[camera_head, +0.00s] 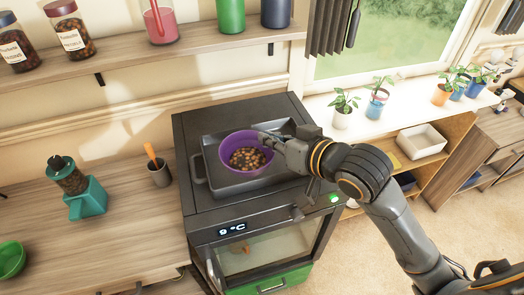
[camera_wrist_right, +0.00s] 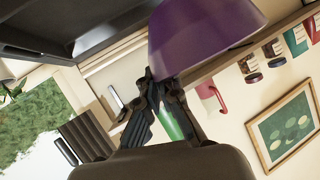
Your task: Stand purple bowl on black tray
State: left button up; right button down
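The purple bowl (camera_head: 231,145) holds small brown nut-like pieces and looks upright within the outline of the black tray (camera_head: 236,188) in the head view. The tray has side handles and sits on top of a dark oven. Whether the bowl touches the tray's floor cannot be told. My right gripper (camera_head: 268,140) reaches in from the right to the bowl's rim. In the wrist view the bowl (camera_wrist_right: 205,35) fills the upper middle, and the fingertips of my right gripper (camera_wrist_right: 160,80) are closed together on its edge. My left gripper is out of view.
The oven (camera_head: 262,245) has a glass door and a lit display. A wooden shelf (camera_head: 130,58) with jars runs above. A teal grinder (camera_head: 88,198), a dark cup (camera_head: 159,175) and a green bowl (camera_head: 11,260) stand on the left counter. Potted plants (camera_head: 376,103) line the windowsill.

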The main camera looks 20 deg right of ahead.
jog(key=shift+s+a+r+n, duration=0.35)
jog(key=shift+s+r+n, duration=0.05)
jog(key=shift+r, duration=0.15)
jog(key=shift+y, duration=0.3)
jog(key=w+d+f+p, duration=0.1)
jog(key=w+f, duration=0.2)
jog(key=w, duration=0.1)
jog(key=w+d+f+p, duration=0.1)
jog(key=w+d+f, duration=0.1)
jog(key=w+f, duration=0.1)
jog(key=w+d+f, duration=0.2)
jog(key=w+f, duration=0.1)
jog(key=w, duration=0.2)
jog(key=shift+w+d+f+p, duration=0.15)
jog(key=shift+w+f+p, duration=0.2)
jog(key=shift+w+p, duration=0.05)
notch_tip(320, 180, down, 3)
jog(key=shift+p, duration=0.7)
jog(key=c, duration=2)
grip_release()
jog(key=shift+f, duration=0.25)
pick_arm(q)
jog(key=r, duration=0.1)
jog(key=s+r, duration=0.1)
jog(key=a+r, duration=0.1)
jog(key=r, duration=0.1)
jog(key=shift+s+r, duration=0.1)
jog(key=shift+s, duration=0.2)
pick_arm(e)
jog(key=o, duration=0.5)
